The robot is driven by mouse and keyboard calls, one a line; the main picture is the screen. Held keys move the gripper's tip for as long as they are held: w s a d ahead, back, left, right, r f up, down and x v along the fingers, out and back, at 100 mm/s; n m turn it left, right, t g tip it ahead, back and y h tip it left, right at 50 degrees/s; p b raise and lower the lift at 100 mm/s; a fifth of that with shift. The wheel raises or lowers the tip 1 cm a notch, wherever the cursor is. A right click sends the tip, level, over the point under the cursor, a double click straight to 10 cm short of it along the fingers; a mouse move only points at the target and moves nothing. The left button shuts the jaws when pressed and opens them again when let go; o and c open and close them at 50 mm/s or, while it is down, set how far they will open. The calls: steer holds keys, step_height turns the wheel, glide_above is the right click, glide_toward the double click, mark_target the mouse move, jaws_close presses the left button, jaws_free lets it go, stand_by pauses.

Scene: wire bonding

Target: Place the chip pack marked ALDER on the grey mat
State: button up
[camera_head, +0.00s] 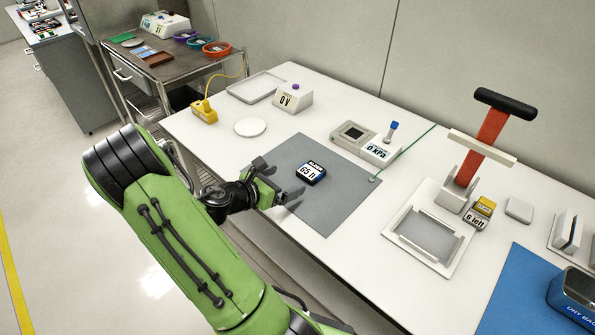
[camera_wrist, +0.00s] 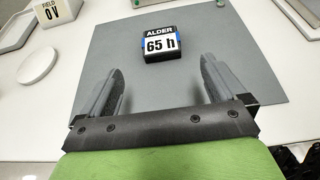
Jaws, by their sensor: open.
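The chip pack marked ALDER (camera_head: 311,173) is a small dark box with blue sides and a white "65 h" label. It rests on the grey mat (camera_head: 337,211), near the mat's middle. It also shows in the wrist view (camera_wrist: 160,44), with ALDER readable on its top. My gripper (camera_head: 280,182) is over the left front part of the mat, close to the pack. In the wrist view my gripper (camera_wrist: 161,82) has its two fingers spread apart with nothing between them. The pack lies beyond the fingertips, apart from them.
A white disc (camera_head: 250,127) and a box reading 0 V (camera_head: 292,98) stand left of and behind the mat. A 0 kPa device (camera_head: 379,151) sits at its back edge. Right are a red-armed press (camera_head: 481,145), a white frame (camera_head: 403,246) and a blue mat (camera_head: 515,290).

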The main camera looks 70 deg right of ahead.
steer(key=v, duration=0.2)
steer(key=shift+w+a+r, duration=0.1)
steer(key=shift+a+r, duration=0.05)
steer(key=shift+a, duration=0.1)
steer(key=w+a+r+m+t+y, duration=0.2)
steer(key=a+m+y, duration=0.15)
steer(key=a, duration=0.25)
steer(key=w+a+r+m+t+y, duration=0.2)
steer(key=a+m+t, duration=0.15)
steer(key=a, duration=0.35)
steer(key=w+a+r+m+t+y, duration=0.2)
steer(key=a+m+y, duration=0.15)
steer(key=a, duration=0.25)
steer(key=s+a+r+m+t+y, duration=0.1)
steer(key=s+a+r, duration=0.2)
steer(key=a, duration=0.4)
steer(key=s+a+r+m+t+y, duration=0.2)
steer(key=a+r, duration=0.2)
steer(key=a, duration=0.4)
steer(key=shift+s+r+y, duration=0.25)
steer(key=shift+s+y, duration=0.05)
steer(key=shift+s, duration=0.1)
steer(key=shift+a+t, duration=0.15)
steer(key=shift+t, duration=0.1)
